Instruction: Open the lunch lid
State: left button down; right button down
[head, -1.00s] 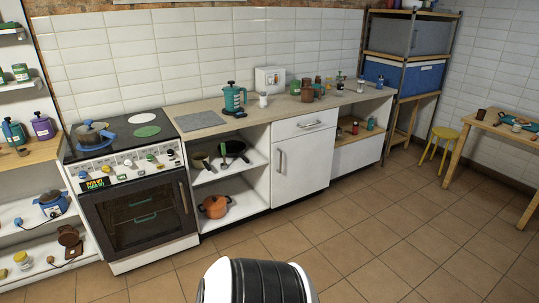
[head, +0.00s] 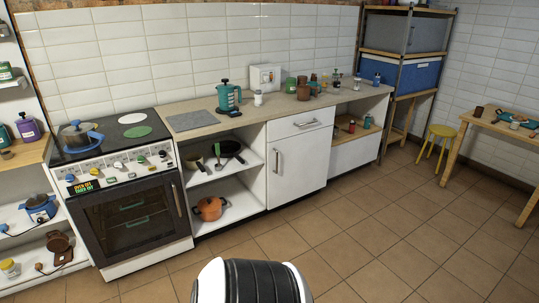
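I cannot make out a lunch box or its lid for sure in the head view. A small wooden table (head: 462,142) at the right edge holds several small items, too small to tell apart. A white box (head: 264,78) stands against the wall on the counter; I cannot tell what it is. Neither of my grippers is in view. Only a black and white part of my own body shows at the bottom centre.
A stove (head: 135,219) with a pot (head: 78,134) stands left of the counter (head: 262,111). The counter holds a teal press (head: 228,97) and several small items. Shelves stand at far left, a rack (head: 401,68) and yellow stool (head: 441,131) at right. The tiled floor is clear.

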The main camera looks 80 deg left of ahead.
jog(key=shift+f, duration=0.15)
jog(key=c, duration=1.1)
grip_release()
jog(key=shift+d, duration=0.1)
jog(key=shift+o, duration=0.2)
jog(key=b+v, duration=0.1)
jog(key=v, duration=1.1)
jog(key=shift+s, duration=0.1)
